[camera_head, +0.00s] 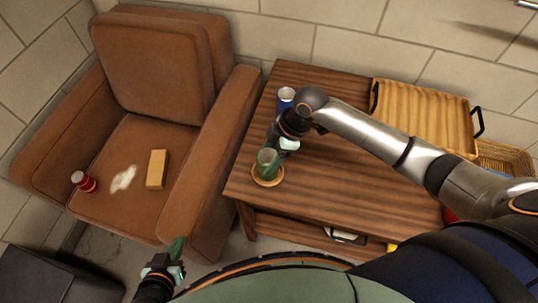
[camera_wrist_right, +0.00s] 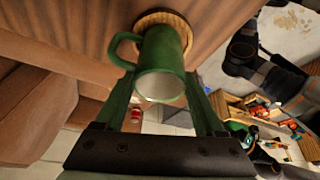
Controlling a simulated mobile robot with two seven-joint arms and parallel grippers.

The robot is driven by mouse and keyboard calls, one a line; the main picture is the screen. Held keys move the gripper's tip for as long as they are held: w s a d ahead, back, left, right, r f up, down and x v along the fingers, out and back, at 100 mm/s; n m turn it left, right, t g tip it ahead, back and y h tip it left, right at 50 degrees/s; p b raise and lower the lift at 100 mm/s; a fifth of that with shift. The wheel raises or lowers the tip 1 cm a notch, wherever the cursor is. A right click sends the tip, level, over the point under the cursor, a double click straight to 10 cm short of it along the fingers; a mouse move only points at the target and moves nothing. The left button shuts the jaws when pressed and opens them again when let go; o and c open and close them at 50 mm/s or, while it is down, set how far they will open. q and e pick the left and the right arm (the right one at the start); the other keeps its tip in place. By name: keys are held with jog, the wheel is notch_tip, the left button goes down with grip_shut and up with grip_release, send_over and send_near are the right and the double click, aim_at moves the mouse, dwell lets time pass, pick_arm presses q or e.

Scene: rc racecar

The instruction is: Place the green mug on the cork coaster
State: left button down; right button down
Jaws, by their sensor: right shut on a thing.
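The green mug (camera_head: 267,159) is upright over the round cork coaster (camera_head: 268,184) near the table's front left corner. In the right wrist view the mug (camera_wrist_right: 163,62) has its handle to the left, and its base meets or nearly meets the coaster (camera_wrist_right: 163,16). I cannot tell whether it touches. My right gripper (camera_head: 277,152) is shut on the mug, with a finger on each side in the wrist view (camera_wrist_right: 161,98). My left gripper (camera_head: 176,250) is low in front of the armchair, away from the mug; its finger gap is unclear.
The wooden table (camera_head: 335,190) also carries a blue cup (camera_head: 286,97) behind my right gripper and a wooden tray (camera_head: 422,112) at the back right. A brown armchair (camera_head: 160,60) stands left, holding a red can (camera_head: 83,181) and a tan block (camera_head: 157,168).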

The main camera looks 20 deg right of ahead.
jog(key=shift+f, duration=0.1)
grip_release()
pick_arm(q)
jog(key=shift+s+a+r+p, duration=0.35)
jog(key=shift+s+a+p, duration=0.2)
jog(key=shift+p, duration=0.4)
pick_arm(e)
jog(key=v, duration=1.2)
pick_arm(q)
jog(key=shift+w+r, duration=0.1)
jog(key=shift+w, duration=0.05)
pick_arm(e)
jog(key=shift+a, duration=0.1)
